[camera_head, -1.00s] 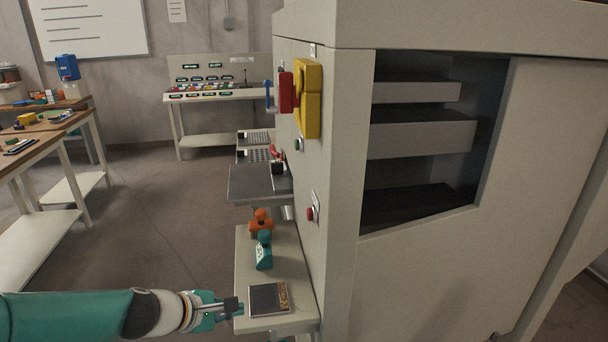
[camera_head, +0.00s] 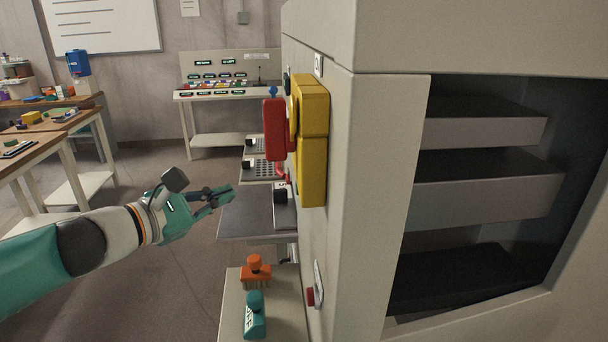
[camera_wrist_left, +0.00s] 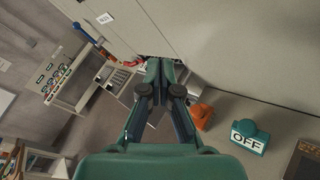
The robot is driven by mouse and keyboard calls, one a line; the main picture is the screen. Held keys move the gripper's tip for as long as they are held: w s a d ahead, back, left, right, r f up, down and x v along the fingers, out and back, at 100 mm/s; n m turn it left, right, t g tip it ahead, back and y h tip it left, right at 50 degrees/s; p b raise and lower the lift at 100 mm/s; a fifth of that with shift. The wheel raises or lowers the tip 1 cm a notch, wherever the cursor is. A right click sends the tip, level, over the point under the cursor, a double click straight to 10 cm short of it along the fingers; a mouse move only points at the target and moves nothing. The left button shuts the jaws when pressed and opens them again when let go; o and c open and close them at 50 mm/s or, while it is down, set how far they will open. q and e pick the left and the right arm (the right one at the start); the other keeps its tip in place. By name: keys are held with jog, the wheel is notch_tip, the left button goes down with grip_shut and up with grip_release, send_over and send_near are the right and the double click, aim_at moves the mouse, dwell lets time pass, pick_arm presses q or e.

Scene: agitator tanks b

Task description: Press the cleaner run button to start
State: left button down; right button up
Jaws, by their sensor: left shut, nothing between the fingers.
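A pale cabinet (camera_head: 365,190) fills the right of the head view. A red button (camera_head: 310,297) shows low on its front, seen from the side. I cannot make out a button labelled as the cleaner run button. My left gripper (camera_head: 222,194) is shut and empty, in the air left of the cabinet front, near a grey shelf (camera_head: 240,222). In the left wrist view its fingers (camera_wrist_left: 160,72) point at the cabinet face, with no visible contact. My right gripper is not in view.
A yellow block (camera_head: 313,185) and a red handle (camera_head: 275,130) stick out of the cabinet front. Worktables stand at the left. The floor between is clear.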

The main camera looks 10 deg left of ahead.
pick_arm(q)
jog(key=shift+w+r, duration=0.15)
jog(key=shift+r, duration=0.05)
jog(key=shift+d, duration=0.1)
jog(key=w+d+b, duration=0.2)
jog(key=d, duration=0.6)
jog(key=shift+w+d, duration=0.25)
dwell(1.2)
